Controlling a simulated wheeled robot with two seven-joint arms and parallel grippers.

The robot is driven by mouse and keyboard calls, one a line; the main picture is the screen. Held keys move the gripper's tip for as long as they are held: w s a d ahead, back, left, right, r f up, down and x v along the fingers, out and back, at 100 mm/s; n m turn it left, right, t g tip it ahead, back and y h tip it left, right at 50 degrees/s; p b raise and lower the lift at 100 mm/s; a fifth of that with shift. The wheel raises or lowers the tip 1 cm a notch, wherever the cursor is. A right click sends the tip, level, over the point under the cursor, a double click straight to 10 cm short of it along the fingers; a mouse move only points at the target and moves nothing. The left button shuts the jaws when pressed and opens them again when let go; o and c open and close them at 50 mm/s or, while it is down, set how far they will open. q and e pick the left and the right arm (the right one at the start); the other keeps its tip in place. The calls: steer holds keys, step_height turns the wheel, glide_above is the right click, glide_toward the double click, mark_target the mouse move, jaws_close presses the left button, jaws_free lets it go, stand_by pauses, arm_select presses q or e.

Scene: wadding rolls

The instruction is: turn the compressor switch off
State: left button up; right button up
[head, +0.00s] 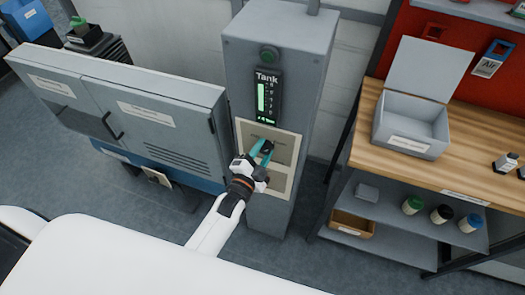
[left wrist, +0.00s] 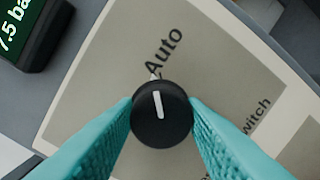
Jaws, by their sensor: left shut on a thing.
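The compressor switch is a round black knob (left wrist: 150,128) with a white pointer line, on a beige plate (left wrist: 95,80). The pointer is turned toward the word "Auto" and a small white tick; other lettering is partly hidden, ending in "witch". In the head view the knob (head: 268,145) sits on the front of a grey column (head: 290,60). My left gripper (head: 262,152) is at the plate, its teal fingers shut on the knob from both sides; it also shows in the left wrist view (left wrist: 162,108). My right gripper is not in view.
A lit Tank gauge (head: 268,98) sits above the plate, with a green lamp (head: 269,54) over it. A grey cabinet (head: 150,115) stands close on the left. A wooden workbench (head: 460,165) with an open grey box (head: 405,125) stands on the right.

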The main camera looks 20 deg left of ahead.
arm_select(q)
steer(key=shift+n, duration=0.3)
steer(key=n, duration=0.3)
steer(key=shift+f+n, duration=0.15)
steer(key=shift+n, duration=0.15)
steer(key=n, duration=0.4)
steer(key=shift+n+t+y+b, duration=0.3)
steer(key=shift+n+t+b, duration=0.05)
steer(key=shift+n+t, duration=0.05)
steer(key=n, duration=0.5)
steer(key=shift+f+y, duration=0.1)
steer(key=shift+y, duration=0.2)
steer(key=shift+d+n+y+b, duration=0.1)
steer(key=shift+n+y+b, duration=0.3)
steer(key=shift+n, duration=2.1)
steer(key=o, duration=1)
steer(key=shift+t, duration=0.3)
